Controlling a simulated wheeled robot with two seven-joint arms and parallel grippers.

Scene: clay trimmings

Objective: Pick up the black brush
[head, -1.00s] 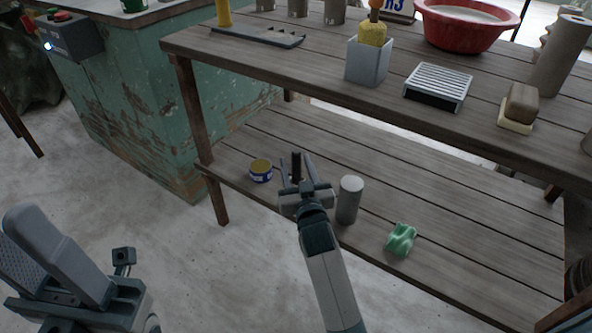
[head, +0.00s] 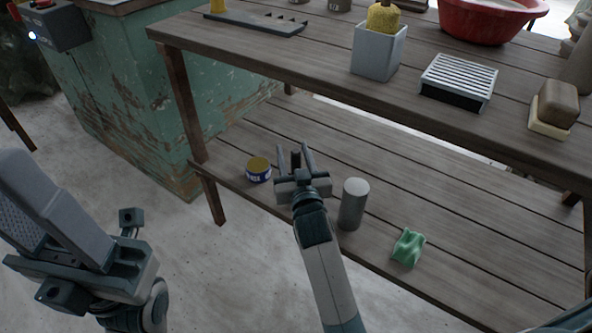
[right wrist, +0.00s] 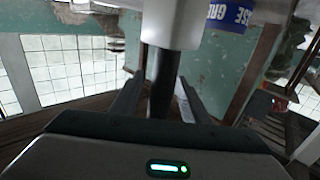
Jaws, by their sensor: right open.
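The black brush (head: 296,159) stands upright above the lower shelf, small and partly hidden by my right gripper. My right gripper (head: 295,158) is open, with one finger on each side of the brush. In the right wrist view, the black shaft of the brush (right wrist: 163,85) stands between the two open fingers (right wrist: 155,98), with gaps beside it. A pale cylinder (right wrist: 175,22) adjoins its end; I cannot tell whether it is a holder. My left gripper (head: 45,215) is at the far left, away from the shelf; its jaw opening is unclear.
On the lower shelf (head: 480,225), a blue-yellow can (head: 259,170) is left of my right gripper. A grey cylinder (head: 354,205) stands close on its right, and a green crumpled piece (head: 408,247) lies farther right. The upper tabletop (head: 320,75) overhangs behind.

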